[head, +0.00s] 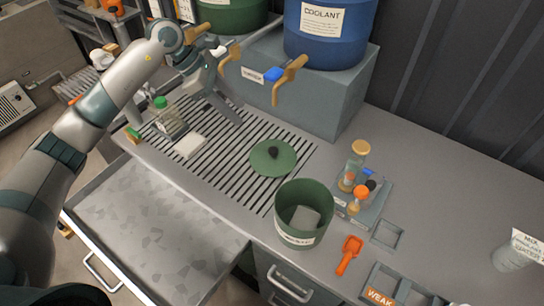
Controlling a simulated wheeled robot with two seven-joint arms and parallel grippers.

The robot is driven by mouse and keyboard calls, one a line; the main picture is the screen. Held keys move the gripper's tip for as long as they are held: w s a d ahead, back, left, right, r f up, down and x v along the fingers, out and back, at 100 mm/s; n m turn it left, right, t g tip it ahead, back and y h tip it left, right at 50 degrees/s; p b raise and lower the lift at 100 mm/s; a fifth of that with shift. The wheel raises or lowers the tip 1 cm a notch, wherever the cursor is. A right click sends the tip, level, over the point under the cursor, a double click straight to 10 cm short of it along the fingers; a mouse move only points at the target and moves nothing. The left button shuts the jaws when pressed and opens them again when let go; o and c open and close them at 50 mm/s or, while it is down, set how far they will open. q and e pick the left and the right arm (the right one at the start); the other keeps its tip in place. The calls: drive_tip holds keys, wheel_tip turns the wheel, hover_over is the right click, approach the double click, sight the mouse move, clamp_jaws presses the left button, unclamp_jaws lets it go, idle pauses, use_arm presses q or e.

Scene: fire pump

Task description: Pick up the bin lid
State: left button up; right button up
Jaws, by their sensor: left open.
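The bin lid is a round green disc (262,164) with a black knob in its middle. It lies flat on the slatted drain grate in the middle of the counter. An open green bin (304,236) with a white label stands just in front of it and to its right, with something grey inside. My left gripper (220,98) is open, above the back left of the grate, up and left of the lid and apart from it. My right gripper is out of view.
Behind stand a blue coolant barrel (330,36) and a green barrel with wooden-handled taps on a grey block (310,100). A green-capped bottle (170,119) and a white pad (189,146) lie left. Orange-capped jars (360,196) and an orange scoop (348,254) are right.

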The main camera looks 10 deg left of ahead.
use_arm(q)
drive_tip(key=b, duration=0.2)
approach(272, 149)
drive_tip(key=d+f, duration=0.1)
drive_tip(key=shift+x, duration=0.85)
drive_tip(key=shift+w+d, duration=0.1)
drive_tip(key=shift+w, duration=0.05)
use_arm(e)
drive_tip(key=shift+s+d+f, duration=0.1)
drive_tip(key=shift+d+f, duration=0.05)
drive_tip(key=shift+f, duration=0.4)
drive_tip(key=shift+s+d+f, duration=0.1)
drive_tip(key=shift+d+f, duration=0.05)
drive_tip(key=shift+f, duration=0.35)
use_arm(q)
drive_tip(key=shift+b+x, duration=0.4)
drive_tip(key=shift+x, duration=2.2)
drive_tip(key=shift+f, duration=0.1)
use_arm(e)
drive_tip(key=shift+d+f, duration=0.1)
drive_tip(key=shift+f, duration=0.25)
